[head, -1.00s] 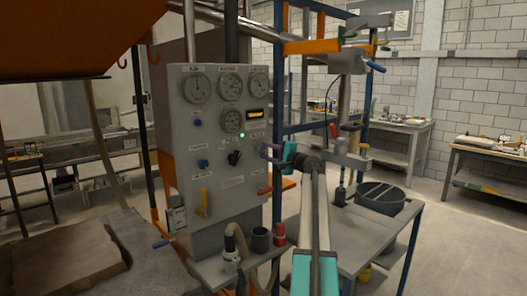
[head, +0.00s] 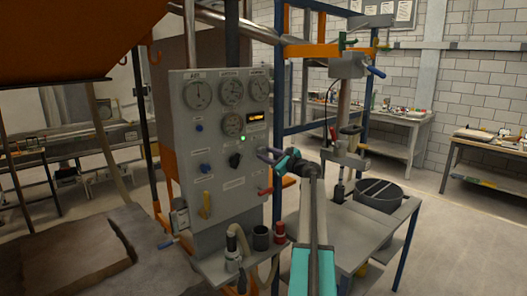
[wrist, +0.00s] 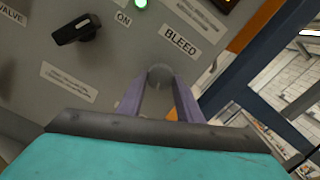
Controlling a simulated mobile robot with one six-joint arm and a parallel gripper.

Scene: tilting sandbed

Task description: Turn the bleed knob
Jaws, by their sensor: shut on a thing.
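The bleed knob (wrist: 160,73) is a small round grey knob on the grey control panel (head: 182,150), just below the "BLEED" label (wrist: 180,40) in the wrist view. My gripper (wrist: 160,88) has its two purple fingers on either side of the knob and is shut on it. In the head view my gripper (head: 263,153) meets the right part of the panel face, and the knob cannot be made out there.
A black selector knob (wrist: 77,29) and a lit green lamp (wrist: 141,3) are near the bleed knob. A red-handled lever (head: 265,191) sticks out below my gripper. A blue frame post (head: 278,120) stands close on the right. A bench (head: 350,240) stands below.

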